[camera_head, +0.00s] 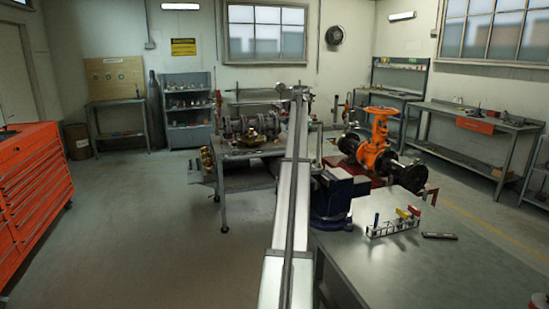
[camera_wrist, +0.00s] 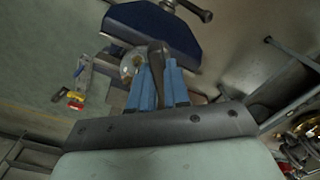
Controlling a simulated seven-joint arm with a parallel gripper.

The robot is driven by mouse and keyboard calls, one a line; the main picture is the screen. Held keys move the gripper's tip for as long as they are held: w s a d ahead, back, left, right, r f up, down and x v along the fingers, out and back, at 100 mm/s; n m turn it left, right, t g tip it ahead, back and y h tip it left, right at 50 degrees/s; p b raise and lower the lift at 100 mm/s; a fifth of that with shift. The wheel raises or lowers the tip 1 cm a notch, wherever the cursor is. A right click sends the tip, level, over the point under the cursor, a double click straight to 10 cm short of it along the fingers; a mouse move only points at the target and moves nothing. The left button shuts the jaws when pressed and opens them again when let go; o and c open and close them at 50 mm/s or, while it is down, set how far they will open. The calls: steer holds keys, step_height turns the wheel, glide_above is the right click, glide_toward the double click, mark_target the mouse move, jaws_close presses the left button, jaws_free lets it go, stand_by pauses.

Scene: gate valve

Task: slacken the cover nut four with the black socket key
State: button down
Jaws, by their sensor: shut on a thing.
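My gripper (camera_wrist: 160,76) shows in the wrist view, its blue fingers shut on a dark upright handle, which looks like the black socket key (camera_wrist: 155,53). Its far end is hidden. In the head view my arm covers the middle, and I cannot make out the gripper or key clearly. The orange gate valve (camera_head: 376,157) stands at the right, beyond the blue vise, with its handwheel on top and dark flanged pipe at its side. The cover nuts are too small to tell apart, so I cannot pick out nut four.
A tool rack (camera_head: 393,228) and a dark flat item (camera_head: 440,236) lie on the bench. Floor is clear at left.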

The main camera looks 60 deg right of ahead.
steer(key=s+d+r+m, duration=0.1)
steer(key=s+d+r, duration=0.1)
steer(key=s+d, duration=0.2)
steer(key=shift+s+d, duration=0.25)
steer(key=shift+s, duration=1.65)
steer(key=shift+f, duration=1.4)
stand_by(1.8)
steer(key=shift+n, duration=0.4)
steer(key=shift+n, duration=0.6)
steer(key=shift+n, duration=0.5)
